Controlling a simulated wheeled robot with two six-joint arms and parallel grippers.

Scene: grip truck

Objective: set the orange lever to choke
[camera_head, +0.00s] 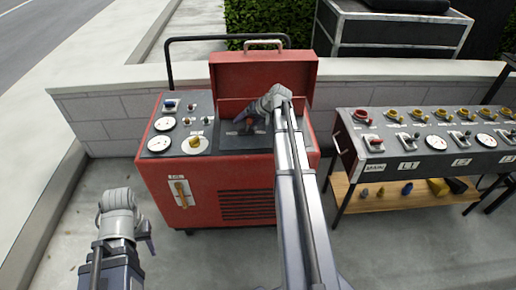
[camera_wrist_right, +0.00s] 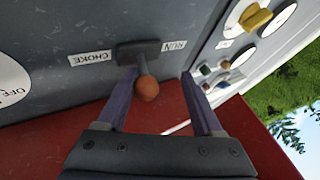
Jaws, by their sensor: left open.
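The orange lever (camera_wrist_right: 148,88) stands in a dark slot in the grey panel (camera_wrist_right: 60,28) of the red generator (camera_head: 232,184). Its slot lies between a CHOKE label (camera_wrist_right: 90,58) on the left and a RUN label (camera_wrist_right: 173,46) on the right in the wrist view. I cannot tell which end the lever is set to. My right gripper (camera_wrist_right: 158,76) is open, with its fingers on either side of the orange knob, closer on the left; contact is unclear. In the head view my right gripper (camera_head: 254,118) covers most of the lever. My left gripper (camera_head: 128,226) is open and empty, low at the left.
The generator's raised red lid (camera_head: 262,78) stands behind the panel. Gauges and a yellow knob (camera_head: 195,144) sit on its left panel. A distribution table (camera_head: 428,142) with several switches stands to the right. Bare pavement lies in front.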

